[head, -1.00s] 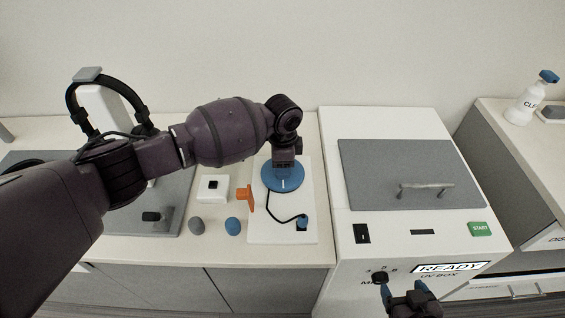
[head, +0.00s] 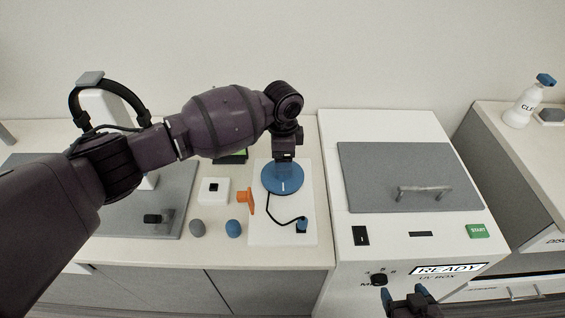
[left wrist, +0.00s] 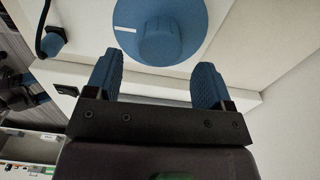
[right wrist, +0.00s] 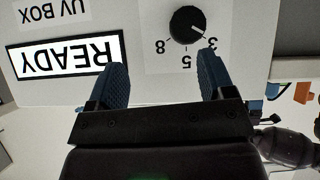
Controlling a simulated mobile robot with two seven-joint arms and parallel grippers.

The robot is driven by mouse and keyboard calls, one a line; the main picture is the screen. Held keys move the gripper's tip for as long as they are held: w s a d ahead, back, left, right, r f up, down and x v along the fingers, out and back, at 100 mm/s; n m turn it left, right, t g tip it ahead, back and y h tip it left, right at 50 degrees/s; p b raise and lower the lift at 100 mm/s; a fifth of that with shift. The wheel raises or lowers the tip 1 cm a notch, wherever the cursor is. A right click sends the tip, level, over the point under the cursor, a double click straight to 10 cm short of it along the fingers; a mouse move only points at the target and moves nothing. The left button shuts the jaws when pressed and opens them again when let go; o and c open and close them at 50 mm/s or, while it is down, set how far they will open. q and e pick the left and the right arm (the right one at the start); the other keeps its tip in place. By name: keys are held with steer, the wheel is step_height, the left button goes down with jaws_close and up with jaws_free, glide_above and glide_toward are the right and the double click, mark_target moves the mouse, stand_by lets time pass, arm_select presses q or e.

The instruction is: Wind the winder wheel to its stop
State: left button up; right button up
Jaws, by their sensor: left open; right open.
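The winder wheel (head: 283,187) is a blue disc with a white mark, lying on a white board (head: 262,230). In the left wrist view the wheel (left wrist: 192,50) shows its raised round knob (left wrist: 165,42) and the white mark at its left. My left gripper (head: 284,158) is above the wheel, pointing down, its fingers mostly hidden in the head view. In the left wrist view my left gripper (left wrist: 157,78) is open, its fingertips apart with nothing between them, short of the knob in the picture. My right gripper (head: 405,292) is open and empty before the UV box front.
A black cable runs from near the wheel to a blue plug (head: 302,225). An orange part (head: 245,199) is at the board's left edge. The UV box (head: 325,165) stands right, with a dial (right wrist: 186,24). A white block (head: 214,191) and two small round pieces lie left.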

arm_select(q)
step_height(320, 180, up, 6)
steer(key=shift+r+p, duration=0.25)
steer(key=shift+p, duration=0.05)
stand_by(0.5)
